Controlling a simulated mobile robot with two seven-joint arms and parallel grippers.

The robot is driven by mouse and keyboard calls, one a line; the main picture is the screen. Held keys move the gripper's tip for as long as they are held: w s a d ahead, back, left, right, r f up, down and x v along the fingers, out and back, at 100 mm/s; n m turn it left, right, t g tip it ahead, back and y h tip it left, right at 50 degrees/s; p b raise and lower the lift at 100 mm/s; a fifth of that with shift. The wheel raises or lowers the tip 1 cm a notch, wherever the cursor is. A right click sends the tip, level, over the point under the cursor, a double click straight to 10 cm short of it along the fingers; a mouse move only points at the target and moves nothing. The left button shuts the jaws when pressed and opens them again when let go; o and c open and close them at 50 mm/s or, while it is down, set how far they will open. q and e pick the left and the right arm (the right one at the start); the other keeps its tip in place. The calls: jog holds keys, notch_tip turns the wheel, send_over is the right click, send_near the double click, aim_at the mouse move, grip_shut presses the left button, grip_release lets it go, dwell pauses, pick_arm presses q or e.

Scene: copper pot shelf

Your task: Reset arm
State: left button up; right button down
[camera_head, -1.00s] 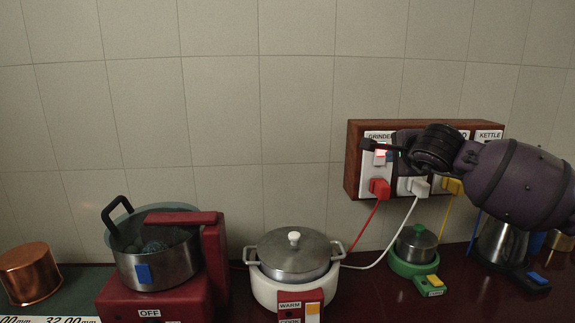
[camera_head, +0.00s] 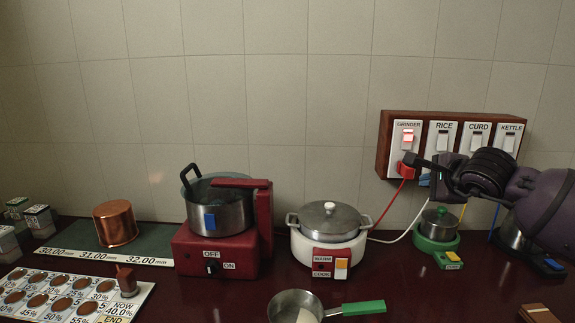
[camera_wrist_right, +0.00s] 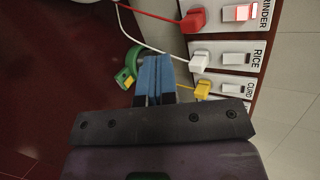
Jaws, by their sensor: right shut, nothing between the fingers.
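My right gripper (camera_head: 437,168) comes in from the right in the head view and hangs just in front of the lower part of the switch board (camera_head: 384,150). Its blue fingers (camera_wrist_right: 152,80) are together and empty in the right wrist view. The wrist hides part of the board's lower edge and the plugs there. The grinder switch (camera_head: 408,136) glows red; the rice switch (camera_head: 441,139), curd switch (camera_head: 477,142) and kettle switch (camera_head: 509,142) show no light. My left gripper is not in view.
A red grinder (camera_head: 190,250) with a steel pot, a white rice cooker (camera_head: 327,252) and a small green-based cooker (camera_head: 436,247) stand along the wall. A copper pot (camera_head: 116,222) is at left. A pan with a green handle (camera_head: 363,308) lies in front. Cords run to the plugs.

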jog(key=s+a+f+m+g+y, duration=0.1)
jog(key=s+a+f+m+y, duration=0.55)
jog(key=f, duration=0.35)
jog(key=s+a+f+m+g+y, duration=0.1)
jog(key=s+a+f+m+y, duration=0.55)
jog(key=a+f, duration=0.2)
jog(key=s+d+f+n+h, duration=0.3)
jog(key=s+f+n+h, duration=0.2)
jog(key=s+f+n, duration=0.3)
jog(key=s+d+f+n+h, duration=0.4)
jog(key=s+f+n, duration=0.4)
jog(key=n, duration=0.6)
jog(key=s+d+f+n+h, duration=0.4)
jog(key=s+f+n, duration=0.4)
jog(key=n, duration=0.3)
jog(key=shift+s+f+t+h, duration=0.15)
jog(key=shift+f+t+h, duration=0.25)
jog(key=shift+f+h, duration=0.5)
jog(key=c, duration=1.8)
grip_release()
jog(key=shift+d, duration=0.1)
